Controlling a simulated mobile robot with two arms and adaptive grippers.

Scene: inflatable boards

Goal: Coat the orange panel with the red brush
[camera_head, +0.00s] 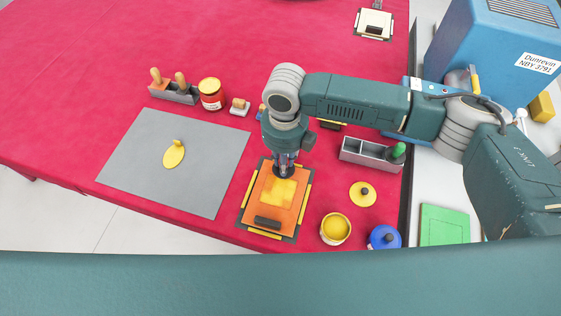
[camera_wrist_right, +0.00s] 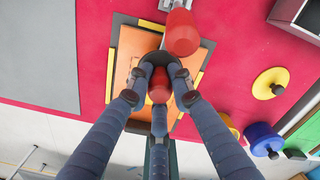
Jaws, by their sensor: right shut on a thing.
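The orange panel (camera_head: 258,208) lies on the red table on a dark backing with yellow strips along its edges. A yellow coated patch (camera_head: 280,190) covers part of its middle. My right gripper (camera_head: 284,165) points down over the panel's far end. In the right wrist view its fingers (camera_wrist_right: 158,90) are shut around a red handle (camera_wrist_right: 159,84), which I take as the red brush. A dark round part shows below the fingers at the panel; I cannot tell whether it touches. A dark block (camera_head: 268,222) sits at the panel's near end. My left gripper is not in view.
An open yellow pot (camera_head: 335,229), a yellow lid (camera_head: 362,194) and a blue pot (camera_head: 384,237) stand right of the panel. A grey tray (camera_head: 365,153) lies behind them. A grey mat (camera_head: 140,154) with a yellow knobbed piece (camera_head: 174,156) lies left.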

